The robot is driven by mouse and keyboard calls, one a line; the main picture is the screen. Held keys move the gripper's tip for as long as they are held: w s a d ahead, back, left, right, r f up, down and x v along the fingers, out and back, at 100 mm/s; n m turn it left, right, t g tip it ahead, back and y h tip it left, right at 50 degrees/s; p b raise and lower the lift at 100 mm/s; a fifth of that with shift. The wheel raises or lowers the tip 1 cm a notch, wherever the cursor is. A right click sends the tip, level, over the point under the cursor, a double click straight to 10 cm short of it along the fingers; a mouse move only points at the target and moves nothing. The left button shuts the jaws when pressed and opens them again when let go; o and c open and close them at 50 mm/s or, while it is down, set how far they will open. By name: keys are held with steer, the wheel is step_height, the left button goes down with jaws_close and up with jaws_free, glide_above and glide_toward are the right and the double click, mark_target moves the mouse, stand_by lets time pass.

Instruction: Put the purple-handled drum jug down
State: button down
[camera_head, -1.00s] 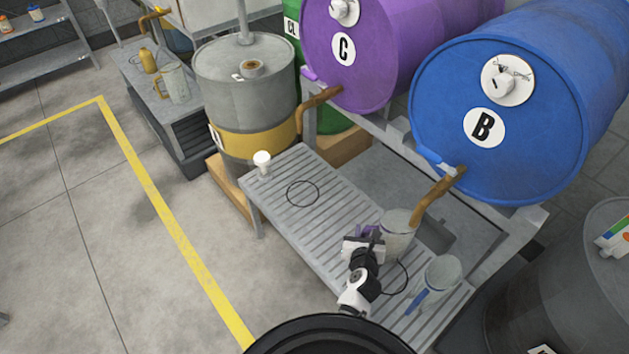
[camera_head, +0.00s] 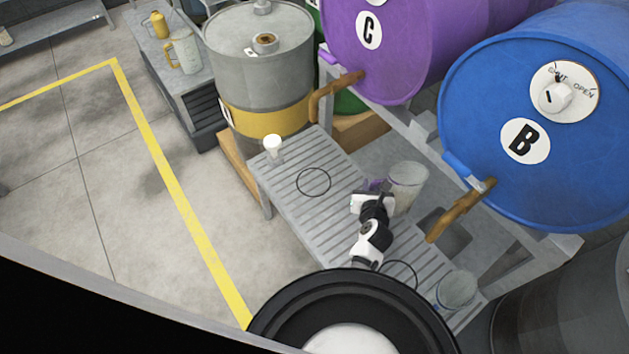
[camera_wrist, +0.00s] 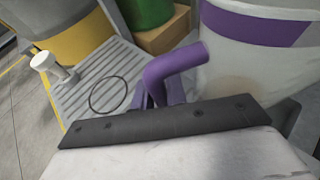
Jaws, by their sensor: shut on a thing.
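The purple-handled drum jug (camera_head: 407,184) is a translucent, whitish jug above the slatted grey bench (camera_head: 300,150). My gripper (camera_head: 374,198) is shut on its purple handle, left of the jug body. In the wrist view the purple handle (camera_wrist: 172,66) rises just beyond the dark gripper edge, and the jug body (camera_wrist: 240,68) with a purple band fills the upper right. The jug looks upright. Its base is partly hidden, so I cannot tell whether it touches the bench. A black ring (camera_head: 314,182) is marked on the bench to its left, and it is empty.
A second jug (camera_head: 455,291) stands at the bench's near right. Purple drum C (camera_head: 380,75) and blue drum B (camera_head: 540,160) lie behind, with brown spouts (camera_head: 462,212) reaching over the bench.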

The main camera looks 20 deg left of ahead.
steer(key=a+r+n+g+y, duration=0.1)
steer(key=a+r+n+y, duration=0.2)
steer(key=a, duration=1)
steer(key=a+r+n+g+y, duration=0.2)
steer(key=a+r+n+y, duration=0.15)
steer(key=a, duration=0.95)
step_height(320, 180, down, 9)
steer(key=b, duration=0.2)
steer(key=shift+w+f, duration=0.2)
steer(key=shift+d+f+m, duration=0.1)
steer(key=shift+f+m, duration=0.05)
steer(key=shift+m, duration=0.1)
steer(key=c, duration=1.4)
jaws_free()
